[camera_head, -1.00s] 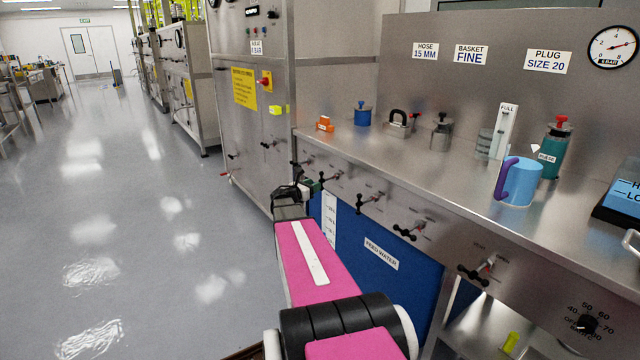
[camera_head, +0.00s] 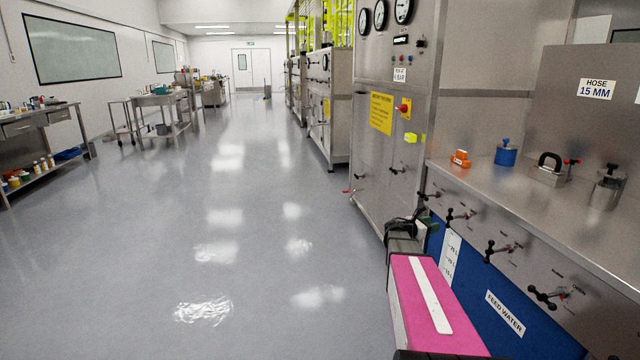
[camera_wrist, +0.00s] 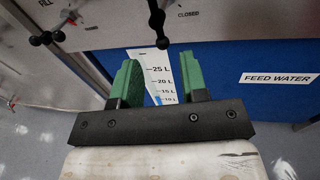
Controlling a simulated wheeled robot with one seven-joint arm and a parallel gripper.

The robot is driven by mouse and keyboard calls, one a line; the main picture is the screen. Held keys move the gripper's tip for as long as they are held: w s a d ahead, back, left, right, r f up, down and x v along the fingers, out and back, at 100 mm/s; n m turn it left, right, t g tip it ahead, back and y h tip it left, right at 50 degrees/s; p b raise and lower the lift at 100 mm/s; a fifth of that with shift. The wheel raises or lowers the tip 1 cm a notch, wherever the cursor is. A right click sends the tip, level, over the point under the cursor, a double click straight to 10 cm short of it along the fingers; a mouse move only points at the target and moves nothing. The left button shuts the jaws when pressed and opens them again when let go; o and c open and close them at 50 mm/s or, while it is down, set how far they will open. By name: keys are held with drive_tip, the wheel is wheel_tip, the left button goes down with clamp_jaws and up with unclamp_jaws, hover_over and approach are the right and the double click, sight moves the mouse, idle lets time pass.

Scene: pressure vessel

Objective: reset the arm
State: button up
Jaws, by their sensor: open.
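My gripper shows in the wrist view (camera_wrist: 160,85), with its two green fingers apart and nothing between them. Beyond the fingers is the blue feed water tank (camera_wrist: 230,70) with a white litre scale (camera_wrist: 160,75). In the head view my gripper (camera_head: 428,226) is at the end of my pink arm, low in front of the bench's left end, close to the tank (camera_head: 470,268). The fingers are small and partly hidden by the wrist there.
Black valve handles (camera_head: 497,251) stick out along the bench front near my arm. A steel cabinet (camera_head: 385,110) with gauges stands beyond. The grey floor (camera_head: 240,230) at left is clear.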

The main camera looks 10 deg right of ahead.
drive_tip(key=s+a+f+m+g+y, duration=0.1)
drive_tip(key=s+a+f+m+y, duration=0.3)
drive_tip(key=s+a+m, duration=0.3)
drive_tip(key=s+a+f+m+g+y, duration=0.2)
drive_tip(key=s+a+f+m+y, duration=0.3)
drive_tip(key=a, duration=1.1)
drive_tip(key=s+a+f+m+g+y, duration=0.1)
drive_tip(key=s+a+f+m+y, duration=0.4)
drive_tip(key=s+a+m+y, duration=0.3)
drive_tip(key=s+a, duration=0.2)
drive_tip(key=a, duration=0.2)
drive_tip(key=shift+a+m+g, duration=0.15)
drive_tip(key=shift+m+g, duration=0.15)
